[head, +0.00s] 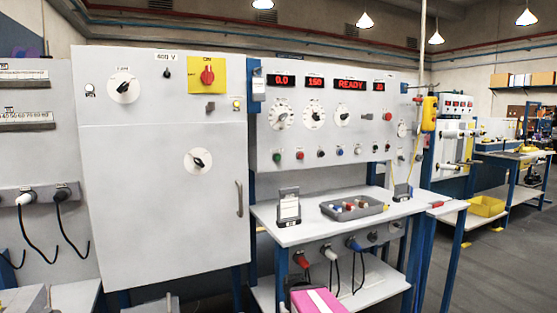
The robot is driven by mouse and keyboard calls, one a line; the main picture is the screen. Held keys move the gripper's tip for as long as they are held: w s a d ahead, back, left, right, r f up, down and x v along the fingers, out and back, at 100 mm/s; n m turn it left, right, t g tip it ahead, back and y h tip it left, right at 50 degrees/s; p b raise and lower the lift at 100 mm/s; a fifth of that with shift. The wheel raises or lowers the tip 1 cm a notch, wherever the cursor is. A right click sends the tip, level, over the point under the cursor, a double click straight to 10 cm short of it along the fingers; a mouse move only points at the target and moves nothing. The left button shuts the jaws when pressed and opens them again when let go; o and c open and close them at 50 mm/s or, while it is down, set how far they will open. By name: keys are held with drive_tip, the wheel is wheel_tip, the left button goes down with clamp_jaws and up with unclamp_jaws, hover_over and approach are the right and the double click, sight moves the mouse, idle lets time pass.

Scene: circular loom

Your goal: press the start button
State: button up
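A grey control panel (335,120) stands right of the tall cabinet. A row of small coloured knobs or buttons runs along its lower part. The leftmost is a green button (277,157), with a red button (299,155) beside it. A blue one (339,151) is farther right. Their labels are too small to read, so I cannot confirm which is start. The red display (350,84) reads READY. My gripper is not in view, and nothing covers the green button.
A shelf table (290,232) projects below the panel, holding a grey tray (372,213) of coloured parts and a small stand (289,207). The closed cabinet (160,200) is on the left. A pink box (318,300) is low in front. Open floor (500,270) lies right.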

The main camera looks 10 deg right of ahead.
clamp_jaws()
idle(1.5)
